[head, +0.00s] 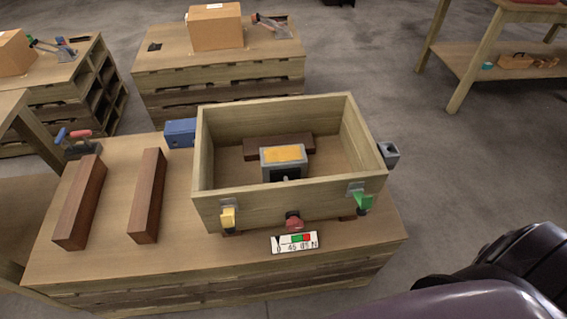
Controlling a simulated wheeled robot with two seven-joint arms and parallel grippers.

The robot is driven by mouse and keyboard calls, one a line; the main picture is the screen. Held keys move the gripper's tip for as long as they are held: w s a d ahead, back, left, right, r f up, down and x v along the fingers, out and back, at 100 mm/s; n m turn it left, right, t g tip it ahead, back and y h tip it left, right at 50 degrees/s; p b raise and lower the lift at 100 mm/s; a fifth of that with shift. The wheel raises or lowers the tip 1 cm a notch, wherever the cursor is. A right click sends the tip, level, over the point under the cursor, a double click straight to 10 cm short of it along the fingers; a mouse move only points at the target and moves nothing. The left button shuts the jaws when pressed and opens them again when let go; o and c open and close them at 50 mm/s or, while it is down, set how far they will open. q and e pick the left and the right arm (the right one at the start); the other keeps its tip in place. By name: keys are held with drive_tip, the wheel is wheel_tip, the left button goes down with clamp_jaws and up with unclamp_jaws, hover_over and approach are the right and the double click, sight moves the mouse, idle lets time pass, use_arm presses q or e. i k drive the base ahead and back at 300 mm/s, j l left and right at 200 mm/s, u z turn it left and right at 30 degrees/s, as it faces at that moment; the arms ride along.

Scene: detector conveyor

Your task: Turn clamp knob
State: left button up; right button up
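A wooden open-top box (230,209) stands on the wooden table (116,268). A red knob (293,221) sits low at the middle of its front wall. A yellow clamp-like part (228,217) is on the front wall to the left, and a green one (362,202) is to the right; I cannot tell which of these is the clamp knob. A white gauge plate (294,243) with a green and red band and small figures lies below the red knob. Inside the box is a grey block with a yellow top (284,154). Neither gripper shows; only parts of my arm appear at bottom right.
Two brown wooden bars (79,207) (148,196) lie on the table's left. A blue block (180,132) touches or nearly touches the box's left side. Red- and blue-handled tools (76,143) lie at the back left.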

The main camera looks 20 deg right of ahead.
sight(295, 224)
drive_tip(key=z, duration=0.8)
